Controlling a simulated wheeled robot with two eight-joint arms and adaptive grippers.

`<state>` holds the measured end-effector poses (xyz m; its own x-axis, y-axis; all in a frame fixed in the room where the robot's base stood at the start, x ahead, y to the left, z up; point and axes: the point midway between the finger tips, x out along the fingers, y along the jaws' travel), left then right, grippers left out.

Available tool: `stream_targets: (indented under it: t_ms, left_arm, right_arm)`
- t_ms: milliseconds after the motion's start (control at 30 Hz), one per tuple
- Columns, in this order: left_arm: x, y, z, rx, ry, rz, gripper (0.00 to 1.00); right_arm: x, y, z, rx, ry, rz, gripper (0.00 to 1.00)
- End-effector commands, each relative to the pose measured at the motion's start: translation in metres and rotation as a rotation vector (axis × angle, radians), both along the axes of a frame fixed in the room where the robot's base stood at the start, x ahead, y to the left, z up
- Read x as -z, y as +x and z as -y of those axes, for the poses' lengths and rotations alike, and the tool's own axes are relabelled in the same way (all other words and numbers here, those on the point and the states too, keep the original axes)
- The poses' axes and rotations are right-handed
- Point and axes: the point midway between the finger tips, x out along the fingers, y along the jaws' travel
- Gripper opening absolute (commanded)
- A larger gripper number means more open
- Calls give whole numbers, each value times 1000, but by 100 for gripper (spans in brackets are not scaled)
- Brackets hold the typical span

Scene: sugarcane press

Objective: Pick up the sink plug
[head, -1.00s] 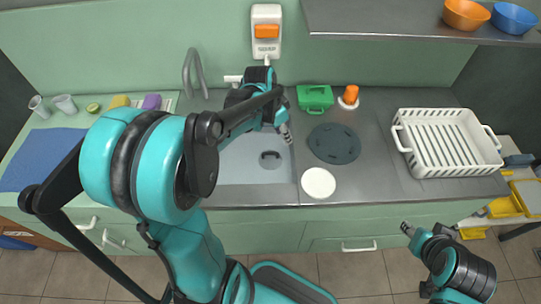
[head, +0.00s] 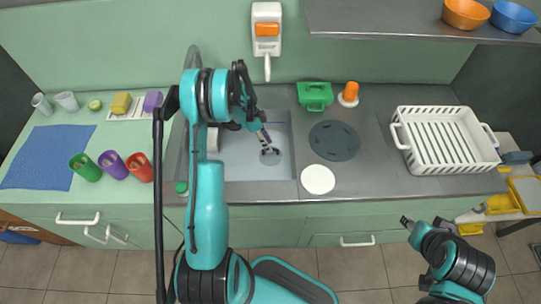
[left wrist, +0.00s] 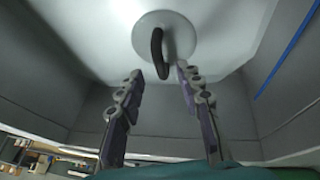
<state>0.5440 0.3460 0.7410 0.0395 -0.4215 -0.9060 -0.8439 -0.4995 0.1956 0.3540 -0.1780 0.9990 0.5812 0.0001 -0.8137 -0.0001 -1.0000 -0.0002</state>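The sink plug (head: 270,158) is a round grey disc on the floor of the sink (head: 240,150). In the left wrist view the plug (left wrist: 180,25) shows a dark, curved, upright handle on top. My left gripper (head: 267,147) points down into the sink just above the plug. In the left wrist view its two fingers (left wrist: 162,72) are apart, with nothing between them. The handle is just beyond the fingertips, roughly in line with the gap. My right gripper (head: 407,221) is low at the right, in front of the counter, far from the sink; its fingers are too small to read.
The sink walls (left wrist: 40,90) surround the left gripper. Right of the sink are a white disc (head: 318,179), a dark round plate (head: 334,141), a green box (head: 314,96) and a white rack (head: 448,112). Left are several cups (head: 112,164) and a blue mat (head: 40,160).

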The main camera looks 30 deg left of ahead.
Motion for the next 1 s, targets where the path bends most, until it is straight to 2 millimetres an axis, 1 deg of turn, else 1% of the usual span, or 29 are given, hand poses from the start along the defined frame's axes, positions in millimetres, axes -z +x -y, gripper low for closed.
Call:
stream_targets:
  t_ms: [200,300,533,567,600,667,700,1000]
  left_arm:
    - [33,1,11,-1,0,0,36]
    - [43,2,16,-1,0,0,36]
    - [43,2,18,-2,0,0,36]
    - [43,2,18,-2,0,0,31]
    - [43,2,18,-2,0,0,20]
    - [43,2,18,-2,0,0,4]
    - [43,2,17,-2,0,0,0]
    - [43,2,17,-2,0,0,0]
  right_arm:
    - [19,0,0,0,0,0,40]
    - [23,0,0,0,0,0,40]
    - [21,0,0,0,0,0,40]
    - [21,0,0,0,0,0,40]
    - [21,0,0,0,0,0,40]
    - [21,0,0,0,0,0,40]
    - [21,0,0,0,0,0,40]
    - [21,0,0,0,0,0,40]
